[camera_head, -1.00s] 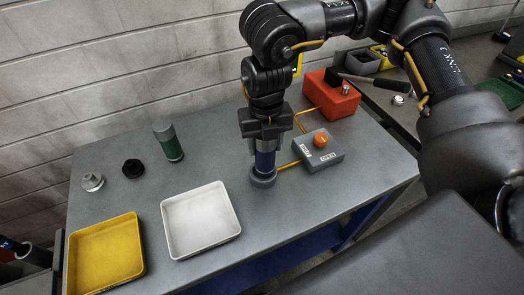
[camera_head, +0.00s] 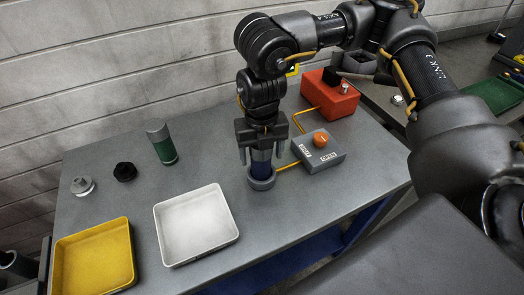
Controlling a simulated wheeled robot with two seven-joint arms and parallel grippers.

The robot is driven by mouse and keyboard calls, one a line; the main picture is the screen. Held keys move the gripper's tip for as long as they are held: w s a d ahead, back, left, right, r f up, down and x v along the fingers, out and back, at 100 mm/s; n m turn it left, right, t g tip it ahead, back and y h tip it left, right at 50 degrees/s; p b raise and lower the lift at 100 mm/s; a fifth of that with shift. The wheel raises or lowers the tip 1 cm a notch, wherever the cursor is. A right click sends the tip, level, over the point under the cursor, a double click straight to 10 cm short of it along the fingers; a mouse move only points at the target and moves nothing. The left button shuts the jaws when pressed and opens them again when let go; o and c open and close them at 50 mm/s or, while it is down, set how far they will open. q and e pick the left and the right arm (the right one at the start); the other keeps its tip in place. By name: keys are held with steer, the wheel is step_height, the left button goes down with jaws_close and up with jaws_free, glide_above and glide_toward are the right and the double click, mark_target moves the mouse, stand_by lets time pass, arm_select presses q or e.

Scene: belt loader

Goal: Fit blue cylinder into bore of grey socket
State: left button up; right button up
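The blue cylinder (camera_head: 261,168) stands upright in the bore of the grey socket (camera_head: 262,184), near the middle of the table. Its lower end is hidden inside the socket, so I cannot tell how deep it sits. My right gripper (camera_head: 262,156) points down directly over the cylinder. Its two fingers are spread, one on each side, with a gap between them and the cylinder. The gripper body hides the cylinder's top. My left gripper is not in view.
A grey box with an orange knob (camera_head: 320,140) sits right of the socket, joined by a yellow cable. Behind is a red box (camera_head: 328,98). A white tray (camera_head: 196,261), yellow tray (camera_head: 94,288), green cylinder (camera_head: 163,147), black nut (camera_head: 125,171) and light-grey fitting (camera_head: 82,186) lie left.

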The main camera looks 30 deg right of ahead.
steer(key=shift+r, duration=0.2)
steer(key=shift+w+r, duration=0.1)
steer(key=shift+r, duration=0.2)
step_height(320, 180, up, 11)
steer(key=shift+r+b, duration=0.2)
steer(key=shift+b, duration=0.4)
